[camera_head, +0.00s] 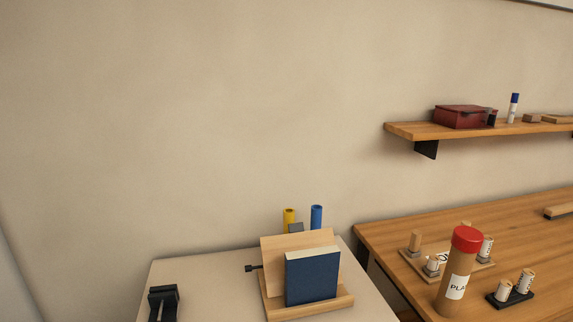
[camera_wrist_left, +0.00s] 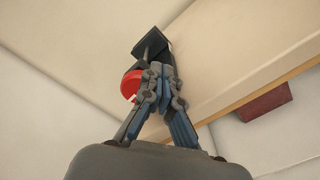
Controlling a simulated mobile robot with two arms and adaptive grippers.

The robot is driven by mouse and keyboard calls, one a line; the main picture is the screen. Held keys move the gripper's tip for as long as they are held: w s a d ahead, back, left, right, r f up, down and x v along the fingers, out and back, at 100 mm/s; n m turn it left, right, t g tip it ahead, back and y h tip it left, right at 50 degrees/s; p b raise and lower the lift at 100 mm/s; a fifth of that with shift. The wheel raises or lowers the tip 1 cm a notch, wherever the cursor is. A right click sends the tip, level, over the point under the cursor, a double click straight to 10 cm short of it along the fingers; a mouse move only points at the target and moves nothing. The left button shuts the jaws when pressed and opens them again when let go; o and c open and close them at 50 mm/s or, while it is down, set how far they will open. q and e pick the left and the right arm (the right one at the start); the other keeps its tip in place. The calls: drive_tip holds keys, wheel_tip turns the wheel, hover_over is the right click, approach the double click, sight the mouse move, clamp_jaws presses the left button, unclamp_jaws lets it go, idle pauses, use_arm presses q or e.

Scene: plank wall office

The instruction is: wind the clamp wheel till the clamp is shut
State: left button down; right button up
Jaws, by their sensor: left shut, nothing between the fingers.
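The clamp shows as a black block (camera_head: 163,303) at the bottom left of the head view, with a pale rod running down out of the frame. In the left wrist view, a black block (camera_wrist_left: 150,42) lies just beyond my left gripper (camera_wrist_left: 159,68), probably the same clamp. A red round part, likely the clamp wheel (camera_wrist_left: 130,85), shows left of the fingers and is partly hidden behind them. My left gripper is shut and empty, its tips close to the wheel; I cannot tell whether they touch. The jaw gap is not visible. My right gripper is in neither view.
The clamp is on a pale table (camera_head: 205,285). To its right stands a wooden holder (camera_head: 270,284) with a blue book (camera_head: 312,277) and a small black knob. A wooden desk (camera_head: 400,240) and a shelf (camera_head: 405,130) are farther right.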

use_arm(q)
drive_tip(key=shift+v, duration=3)
drive_tip(key=shift+d+r, duration=0.1)
drive_tip(key=shift+d, duration=0.05)
drive_tip(key=s+a+r+n+p, duration=0.1)
drive_tip(key=s+a+r+n, duration=0.15)
drive_tip(key=n, duration=0.25)
drive_tip(key=shift+n, duration=0.4)
drive_tip(key=shift+a+r+x, duration=0.1)
drive_tip(key=shift+r+x, duration=0.05)
drive_tip(key=shift+x, duration=1.2)
drive_tip(key=shift+a+r+x, duration=0.15)
drive_tip(key=shift+r+x, duration=0.05)
drive_tip(key=shift+x, duration=1.15)
drive_tip(key=shift+a+r+x, duration=0.1)
drive_tip(key=shift+r+x, duration=0.05)
drive_tip(key=shift+x, duration=1.15)
drive_tip(key=shift+s+f, duration=0.1)
drive_tip(key=shift+f, duration=0.1)
